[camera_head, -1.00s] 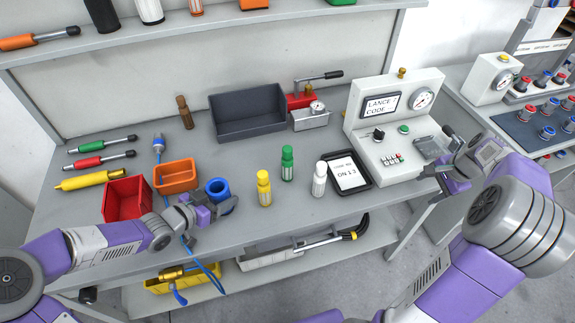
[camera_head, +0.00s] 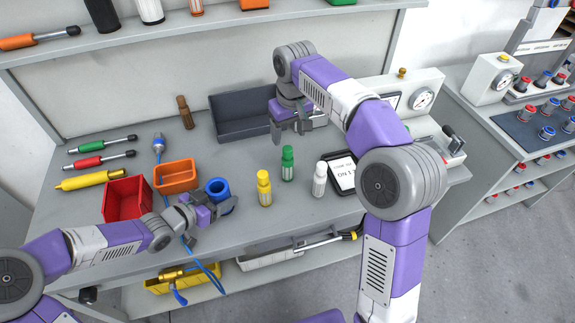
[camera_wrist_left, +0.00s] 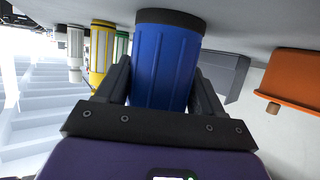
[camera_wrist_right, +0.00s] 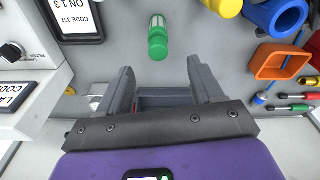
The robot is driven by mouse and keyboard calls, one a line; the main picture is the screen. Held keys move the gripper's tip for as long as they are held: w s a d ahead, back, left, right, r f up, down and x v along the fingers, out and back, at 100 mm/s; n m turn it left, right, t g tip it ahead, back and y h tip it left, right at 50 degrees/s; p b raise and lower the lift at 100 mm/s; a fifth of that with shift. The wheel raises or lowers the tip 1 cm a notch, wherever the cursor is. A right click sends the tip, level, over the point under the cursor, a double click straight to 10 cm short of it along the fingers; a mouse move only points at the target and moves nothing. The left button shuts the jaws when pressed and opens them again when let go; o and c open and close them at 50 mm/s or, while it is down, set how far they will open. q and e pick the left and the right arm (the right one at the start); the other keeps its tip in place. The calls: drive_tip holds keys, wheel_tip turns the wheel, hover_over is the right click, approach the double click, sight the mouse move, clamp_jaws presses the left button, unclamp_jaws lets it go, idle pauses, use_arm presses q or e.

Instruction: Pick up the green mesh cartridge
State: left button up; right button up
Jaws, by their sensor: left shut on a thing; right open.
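The green mesh cartridge (camera_head: 287,164) stands upright on the bench, between a yellow cartridge (camera_head: 264,188) and a white cartridge (camera_head: 319,179). My right gripper (camera_head: 291,128) is open and empty, above the bench behind the green cartridge and in front of the dark grey bin. In the right wrist view the green cartridge (camera_wrist_right: 157,40) lies beyond the fingertips, apart from them and roughly centred. My left gripper (camera_head: 222,208) is shut on a blue cylinder (camera_head: 217,188), which also fills the middle of the left wrist view (camera_wrist_left: 166,62).
A dark grey bin (camera_head: 228,112) stands at the back. A red bin (camera_head: 126,198) and an orange bin (camera_head: 175,175) stand at the left. A tablet (camera_head: 343,174) lies right of the white cartridge. My right arm partly covers the gauge panel (camera_head: 425,88).

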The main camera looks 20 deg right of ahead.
sight(288, 149)
drive_tip(key=f, duration=0.3)
drive_tip(key=w+f, duration=0.1)
drive_tip(key=f, duration=0.6)
drive_tip(key=shift+w+f, duration=0.1)
drive_tip(key=shift+w, duration=0.2)
clamp_jaws()
